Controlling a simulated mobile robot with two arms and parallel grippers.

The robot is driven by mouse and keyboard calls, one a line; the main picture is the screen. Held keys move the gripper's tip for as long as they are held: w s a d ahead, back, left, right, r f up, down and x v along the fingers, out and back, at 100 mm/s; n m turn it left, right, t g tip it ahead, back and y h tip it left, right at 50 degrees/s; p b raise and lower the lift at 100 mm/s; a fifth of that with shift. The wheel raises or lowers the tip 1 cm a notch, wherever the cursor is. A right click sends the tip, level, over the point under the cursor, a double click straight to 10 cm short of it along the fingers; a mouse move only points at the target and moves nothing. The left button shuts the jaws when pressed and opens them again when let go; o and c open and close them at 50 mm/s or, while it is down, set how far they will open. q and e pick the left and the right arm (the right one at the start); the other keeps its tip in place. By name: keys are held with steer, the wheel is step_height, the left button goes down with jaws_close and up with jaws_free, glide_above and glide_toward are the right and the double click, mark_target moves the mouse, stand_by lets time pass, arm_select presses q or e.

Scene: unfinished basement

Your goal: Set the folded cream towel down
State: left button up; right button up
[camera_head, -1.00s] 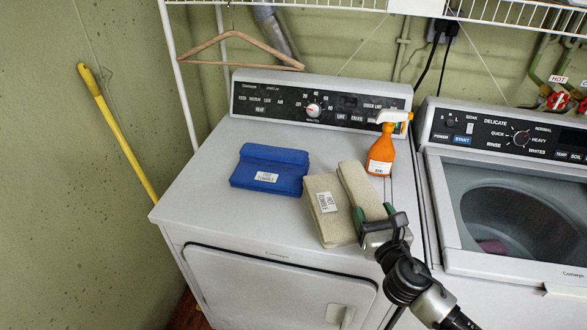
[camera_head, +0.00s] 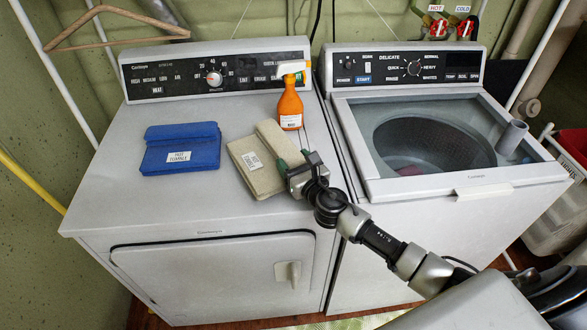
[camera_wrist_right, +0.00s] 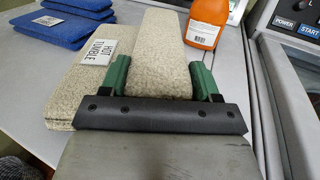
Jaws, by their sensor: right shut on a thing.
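The folded cream towel (camera_head: 255,177) is at the right side of the dryer top (camera_head: 150,205), with a white "HOT TUMBLE" label facing up. It also shows in the right wrist view (camera_wrist_right: 155,65). My right gripper (camera_head: 294,159) comes from the front right. Its green fingers (camera_wrist_right: 160,78) are on either side of the towel's raised, thicker fold and shut on it. The towel looks in contact with the dryer top, but its underside is hidden. My left gripper is not in view.
A folded blue towel (camera_head: 181,150) lies to the left. An orange spray bottle (camera_head: 290,108) stands just behind the cream towel. A washer (camera_head: 355,195) with a glass-topped lid is on the right.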

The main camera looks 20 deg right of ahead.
steer(key=shift+f, duration=0.65)
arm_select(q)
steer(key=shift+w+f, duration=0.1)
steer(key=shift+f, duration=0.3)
arm_select(e)
steer(key=shift+f, duration=0.1)
steer(key=shift+f+b, duration=0.15)
steer(key=shift+b, duration=0.15)
steer(key=o, duration=1)
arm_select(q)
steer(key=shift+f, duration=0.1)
arm_select(e)
steer(key=shift+o, duration=0.2)
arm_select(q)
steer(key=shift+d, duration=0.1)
